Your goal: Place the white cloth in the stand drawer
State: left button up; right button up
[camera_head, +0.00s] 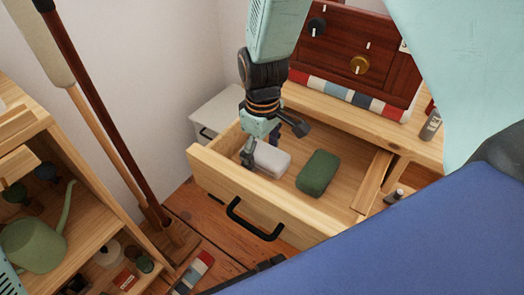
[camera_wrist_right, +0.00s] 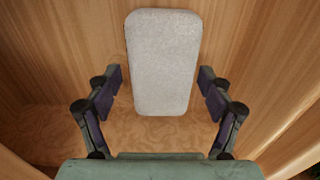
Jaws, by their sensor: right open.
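The white cloth (camera_head: 273,160) is a folded pale block inside the open stand drawer (camera_head: 222,178). It seems to rest on the drawer floor near the left end. In the right wrist view the cloth (camera_wrist_right: 162,60) lies lengthwise, centred between the spread fingers. My right gripper (camera_head: 260,148) reaches down into the drawer at the cloth, with its fingers open. It also shows in the right wrist view (camera_wrist_right: 160,92), with a gap between each finger and the cloth. My left gripper is not in view.
A green folded block (camera_head: 318,172) lies right of the cloth in the drawer. A black handle (camera_head: 253,220) is on the drawer front. A wooden panel with knobs (camera_head: 355,55) stands behind. A shelf with a green watering can (camera_head: 38,240) and upright poles are at left.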

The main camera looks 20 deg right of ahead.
aim_at(262, 150)
jog(key=shift+w+r, duration=0.1)
jog(key=shift+r, duration=0.2)
notch_tip(262, 150, up, 12)
jog(key=p, duration=0.4)
jog(key=shift+p, duration=0.3)
jog(key=shift+o, duration=0.3)
jog(key=shift+f, duration=0.1)
